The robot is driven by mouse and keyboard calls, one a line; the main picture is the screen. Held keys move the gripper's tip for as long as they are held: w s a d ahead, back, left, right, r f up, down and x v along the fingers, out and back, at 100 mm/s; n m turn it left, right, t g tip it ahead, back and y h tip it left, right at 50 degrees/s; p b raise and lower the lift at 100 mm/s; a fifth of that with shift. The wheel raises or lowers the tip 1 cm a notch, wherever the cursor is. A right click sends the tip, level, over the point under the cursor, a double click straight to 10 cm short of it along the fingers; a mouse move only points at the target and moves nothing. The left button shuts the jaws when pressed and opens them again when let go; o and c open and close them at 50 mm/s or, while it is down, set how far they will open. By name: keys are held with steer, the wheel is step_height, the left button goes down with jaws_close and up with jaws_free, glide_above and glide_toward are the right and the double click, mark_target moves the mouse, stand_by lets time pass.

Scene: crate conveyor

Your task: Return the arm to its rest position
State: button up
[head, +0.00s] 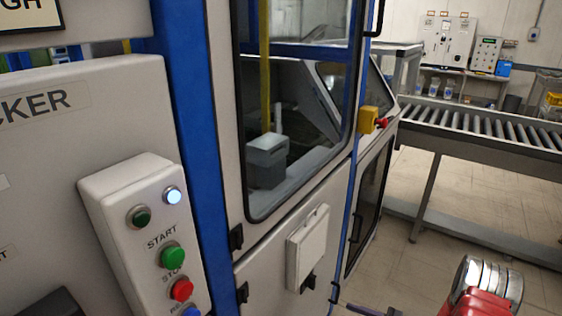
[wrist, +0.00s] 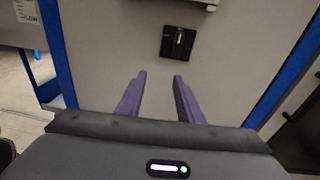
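My gripper (wrist: 159,75) shows in the wrist view with two purple fingers apart and nothing between them. It points at a pale machine panel with a black latch (wrist: 178,42) beyond the fingertips. In the head view, part of my red and silver arm is at the bottom right. A purple finger of my gripper (head: 368,311) just shows at the bottom edge, and the rest is out of frame.
A control box (head: 150,235) with green and red buttons is at the left. A blue-framed machine cabinet with a window (head: 300,110) stands in the middle. A roller conveyor (head: 490,125) runs at the right. Tiled floor (head: 440,275) is open between cabinet and conveyor.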

steer(key=s+a+n+g, duration=0.4)
steer(key=s+g, duration=0.1)
steer(key=s, duration=0.2)
steer(key=s+r+n+g+h, duration=0.45)
steer(key=s+r+n, duration=0.25)
steer(key=r, duration=0.2)
steer(key=s+a+r+n+t+h, duration=0.2)
steer(key=s+r+n+h, duration=0.1)
steer(key=r, duration=0.7)
steer(key=s+a+r+n+t+h, duration=0.1)
steer(key=s+r+n+t+h, duration=0.1)
steer(key=r, duration=0.8)
steer(key=s+a+r+n+t+h, duration=0.2)
steer(key=s+r+n+h, duration=0.3)
steer(key=r+n, duration=0.3)
steer(key=v, duration=0.3)
steer(key=shift+a, duration=0.35)
steer(key=shift+s+a+f, duration=0.1)
steer(key=shift+a, duration=0.05)
